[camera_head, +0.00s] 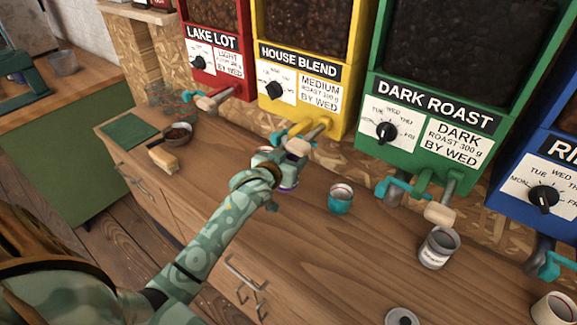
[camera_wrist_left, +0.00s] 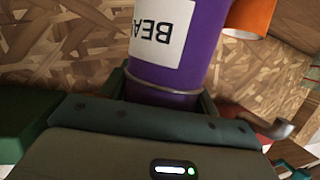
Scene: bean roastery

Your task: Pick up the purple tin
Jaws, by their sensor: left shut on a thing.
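The purple tin (camera_wrist_left: 182,55) fills the upper middle of the left wrist view, with a white label whose letters read upside down there. My left gripper (camera_wrist_left: 165,97) is shut around its lower part in that view. In the head view my left gripper (camera_head: 272,176) is over the counter below the yellow dispenser. Only a small purple edge of the tin (camera_head: 288,188) shows beside it; the rest is hidden behind the gripper. I cannot tell whether the tin touches the counter. My right gripper is not in view.
A teal tin (camera_head: 340,201) stands right of the gripper, and a grey labelled tin (camera_head: 437,250) further right. A brush (camera_head: 163,157), dark bowl (camera_head: 177,134) and green mat (camera_head: 130,132) lie left. Dispenser spouts hang above the counter (camera_head: 330,255). An orange thing (camera_wrist_left: 250,17) is close by.

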